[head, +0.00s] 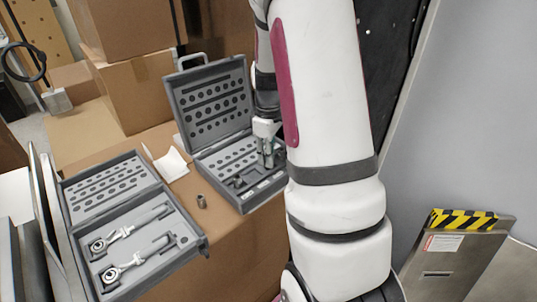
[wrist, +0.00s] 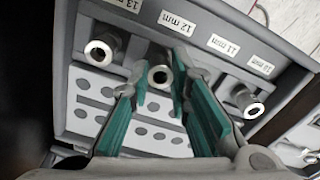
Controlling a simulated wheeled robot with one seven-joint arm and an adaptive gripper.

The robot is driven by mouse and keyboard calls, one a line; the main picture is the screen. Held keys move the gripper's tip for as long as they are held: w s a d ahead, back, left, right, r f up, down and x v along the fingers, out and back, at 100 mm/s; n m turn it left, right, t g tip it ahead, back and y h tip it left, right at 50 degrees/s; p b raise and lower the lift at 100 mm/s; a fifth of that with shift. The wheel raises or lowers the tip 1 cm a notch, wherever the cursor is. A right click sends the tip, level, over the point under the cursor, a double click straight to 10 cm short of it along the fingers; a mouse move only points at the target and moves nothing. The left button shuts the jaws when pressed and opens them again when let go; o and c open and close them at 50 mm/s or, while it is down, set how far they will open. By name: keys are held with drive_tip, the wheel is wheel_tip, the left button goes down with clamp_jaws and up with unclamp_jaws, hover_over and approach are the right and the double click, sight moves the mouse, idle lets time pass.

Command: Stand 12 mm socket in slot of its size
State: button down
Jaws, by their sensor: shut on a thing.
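In the wrist view, my gripper (wrist: 161,72) is shut on a grey metal socket (wrist: 159,76), with one teal finger on each side of it. The held socket is beside the 12 mm label (wrist: 177,23); its open end faces the camera. I cannot tell whether it is fully seated, since the fingers hide its sides. The slot row runs along the labelled edge of the open grey case (head: 206,165). In the head view, my gripper (head: 268,162) points down into this case's lower half, partly hidden by my arm.
Other sockets stand near the 13 mm label (wrist: 99,51) and the 10 mm label (wrist: 245,100). A loose socket (head: 201,201) stands on the cardboard surface. A second open case (head: 75,222) with ratchets (head: 122,269) lies left. Cardboard boxes (head: 139,90) stand behind.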

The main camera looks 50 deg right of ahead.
drive_tip(key=c, duration=1.5)
unclamp_jaws()
drive_tip(key=shift+f, duration=0.1)
wheel_tip(320, 180, up, 11)
drive_tip(key=b, duration=0.2)
drive_tip(key=s+a+r+m+t, duration=0.25)
drive_tip(key=a+r, duration=0.65)
drive_tip(key=a, duration=0.6)
drive_tip(key=shift+s+a+r+m+t, duration=0.25)
drive_tip(key=shift+s+a+t, duration=0.25)
drive_tip(key=shift+s+a, duration=1.25)
drive_tip(key=shift+s+a+r+m+t, duration=0.2)
drive_tip(key=shift+s+a+t, duration=0.35)
drive_tip(key=shift+s+a, duration=1.1)
drive_tip(key=shift+s+a+r+m+t, duration=0.25)
drive_tip(key=shift+s+a+t, duration=0.25)
drive_tip(key=shift+s+a, duration=1.25)
drive_tip(key=shift+w+a, duration=0.2)
drive_tip(key=shift+w, duration=0.05)
